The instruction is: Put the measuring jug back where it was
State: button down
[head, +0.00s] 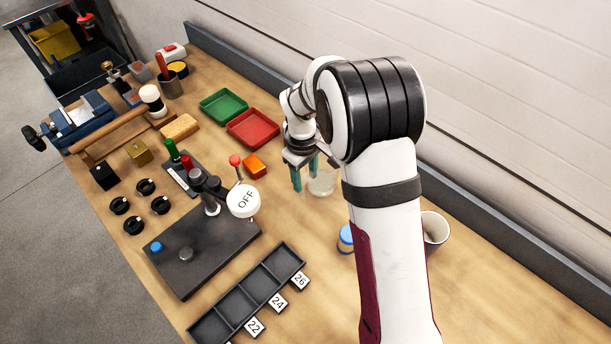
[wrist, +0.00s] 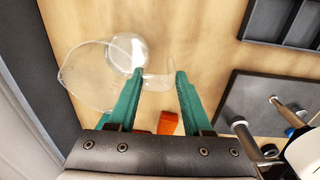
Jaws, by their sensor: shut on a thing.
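The measuring jug is clear and see-through. In the head view the jug (head: 322,182) shows just right of my gripper's green fingers, partly hidden by my arm. In the wrist view the jug (wrist: 86,76) lies to the left, with its spout at the far left and its handle reaching right between the fingers. My gripper (head: 304,178) has its two green fingers on either side of the handle and is shut on it; the fingers also show in the wrist view (wrist: 160,74). I cannot tell whether the jug's base touches the bench.
An orange block (head: 254,166), red tray (head: 270,126) and green tray (head: 223,106) are left of my gripper. A blue-lidded jar (head: 346,237) and pale cup (head: 435,228) flank my arm. Open wood lies below the jug.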

jog(key=shift+f, duration=0.25)
jog(key=shift+c, duration=1.6)
grip_release()
jog(key=shift+f, duration=0.1)
notch_tip(320, 180, up, 12)
jog(key=s+d+r+m, duration=0.2)
jog(key=s+m, duration=0.1)
jog(key=s, duration=0.3)
jog(key=s+d+r+m+y, duration=0.1)
jog(key=s+r+m, duration=0.1)
jog(key=s, duration=0.4)
jog(key=s+d+r+m, duration=0.2)
jog(key=s+m, duration=0.1)
jog(key=s, duration=0.2)
jog(key=s+f+m, duration=0.1)
jog(key=s+m, duration=0.2)
jog(key=s, duration=0.3)
jog(key=s+f+m+y, duration=0.1)
jog(key=s+f+m, duration=0.1)
jog(key=s, duration=0.4)
jog(key=shift+s+d+m+g, duration=0.2)
jog(key=shift+s+m+g, duration=0.2)
jog(key=shift+m, duration=0.3)
